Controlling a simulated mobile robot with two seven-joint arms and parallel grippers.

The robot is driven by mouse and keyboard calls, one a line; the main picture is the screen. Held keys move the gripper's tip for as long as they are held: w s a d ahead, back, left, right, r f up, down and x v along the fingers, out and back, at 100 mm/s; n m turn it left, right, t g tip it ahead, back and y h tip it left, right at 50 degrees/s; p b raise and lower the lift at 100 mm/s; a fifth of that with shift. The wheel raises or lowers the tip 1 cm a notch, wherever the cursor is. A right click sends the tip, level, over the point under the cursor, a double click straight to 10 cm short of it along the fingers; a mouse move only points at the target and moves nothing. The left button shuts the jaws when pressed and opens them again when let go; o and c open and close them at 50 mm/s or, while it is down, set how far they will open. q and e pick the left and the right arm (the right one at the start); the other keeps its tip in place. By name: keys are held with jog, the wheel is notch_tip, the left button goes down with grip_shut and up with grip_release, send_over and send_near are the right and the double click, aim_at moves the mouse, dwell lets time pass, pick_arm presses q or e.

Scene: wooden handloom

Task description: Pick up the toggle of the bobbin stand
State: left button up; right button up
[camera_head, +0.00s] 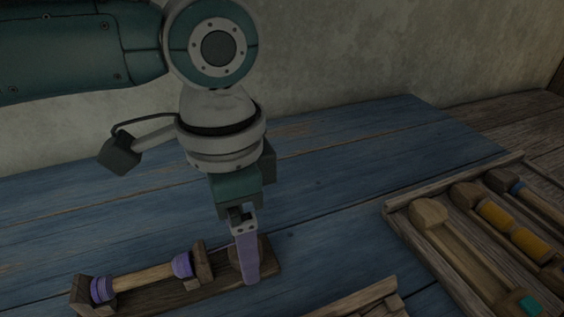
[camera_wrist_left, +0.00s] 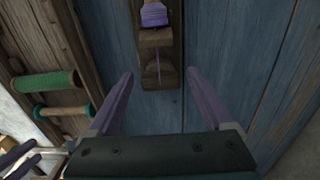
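The bobbin stand (camera_head: 146,300) is a dark wooden base at the front left of the blue table. It carries a bobbin (camera_head: 143,279) with purple ends between wooden uprights. The stand also shows at the top of the left wrist view (camera_wrist_left: 157,42), with a wooden end block and a thin purplish line down its middle. I cannot clearly make out a separate toggle; my gripper covers part of the stand's right end. My left gripper (camera_head: 247,272) points down at that end. Its two purple fingers (camera_wrist_left: 158,73) are apart, one on each side of the end block, with nothing gripped.
Another wooden piece (camera_head: 362,301) shows at the bottom edge. Green bobbins (camera_wrist_left: 46,85) lie left in the wrist view. The blue table (camera_head: 350,145) is clear behind the stand.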

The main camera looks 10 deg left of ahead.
pick_arm(q)
jog(key=c, duration=1.2)
